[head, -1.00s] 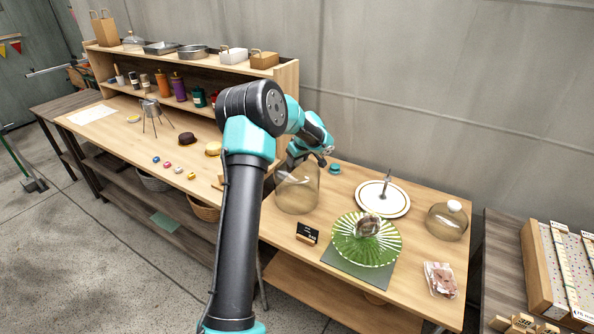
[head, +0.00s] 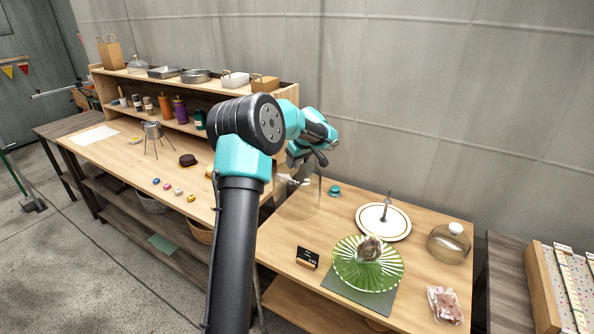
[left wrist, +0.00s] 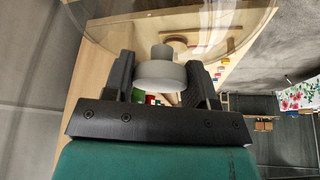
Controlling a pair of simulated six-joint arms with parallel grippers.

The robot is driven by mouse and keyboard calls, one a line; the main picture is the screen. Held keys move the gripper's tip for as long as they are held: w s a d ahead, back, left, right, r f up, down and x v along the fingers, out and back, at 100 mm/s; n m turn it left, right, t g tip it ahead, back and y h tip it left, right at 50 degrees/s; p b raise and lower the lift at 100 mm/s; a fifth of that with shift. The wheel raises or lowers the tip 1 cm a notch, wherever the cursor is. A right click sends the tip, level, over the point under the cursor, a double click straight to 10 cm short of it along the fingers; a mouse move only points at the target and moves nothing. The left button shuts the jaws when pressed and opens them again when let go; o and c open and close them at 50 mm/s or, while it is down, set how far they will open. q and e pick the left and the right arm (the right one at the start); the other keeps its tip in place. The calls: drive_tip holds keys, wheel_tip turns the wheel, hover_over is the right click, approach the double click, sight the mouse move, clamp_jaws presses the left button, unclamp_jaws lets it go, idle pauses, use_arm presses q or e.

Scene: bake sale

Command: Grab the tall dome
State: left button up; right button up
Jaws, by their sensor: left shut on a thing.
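The tall dome (head: 302,200) is clear glass, upright, over the left part of the front table in the head view. My left gripper (head: 308,160) is above it, shut on its knob. In the left wrist view the pale grey knob (left wrist: 160,74) sits between the two dark fingers of my left gripper (left wrist: 160,80), with the clear dome wall curving beyond. The dome's rim appears raised off the tabletop. My right gripper is not in view.
A shorter dome (head: 450,243) stands at the table's right. A white cake stand (head: 383,232), a green striped plate (head: 345,270), a small sign (head: 307,258), a teal item (head: 334,190) and a packet (head: 444,304) share the table. A shelf (head: 285,92) stands at back left.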

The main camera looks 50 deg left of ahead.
use_arm(q)
drive_tip(key=shift+r, duration=0.35)
idle(0.4)
